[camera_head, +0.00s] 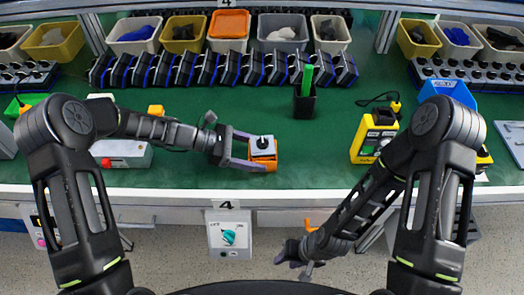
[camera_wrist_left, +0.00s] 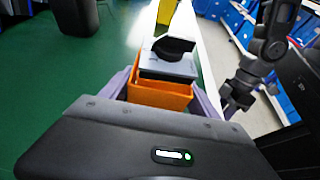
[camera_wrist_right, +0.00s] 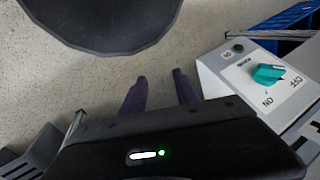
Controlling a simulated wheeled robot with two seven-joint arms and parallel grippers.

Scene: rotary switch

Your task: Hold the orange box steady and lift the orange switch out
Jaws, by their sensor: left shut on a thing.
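The orange box (camera_head: 269,161) sits near the front edge of the green table; it also shows in the left wrist view (camera_wrist_left: 160,97). The switch (camera_head: 261,142), with a pale grey plate and black knob rather than an orange body, sits in the box top; its plate looks a little tilted in the left wrist view (camera_wrist_left: 172,66). My left gripper (camera_head: 255,150) comes from the left, its fingers shut on opposite sides of the box. My right gripper (camera_head: 290,264) hangs low in front of the table, well away from the box. Its fingers are apart and empty in the right wrist view (camera_wrist_right: 160,92).
A white panel with a teal knob (camera_head: 229,237) hangs on the table front, near my right gripper. A black holder with a green item (camera_head: 305,100) stands behind the box. A yellow device (camera_head: 372,136) stands to the right. Bins line the back.

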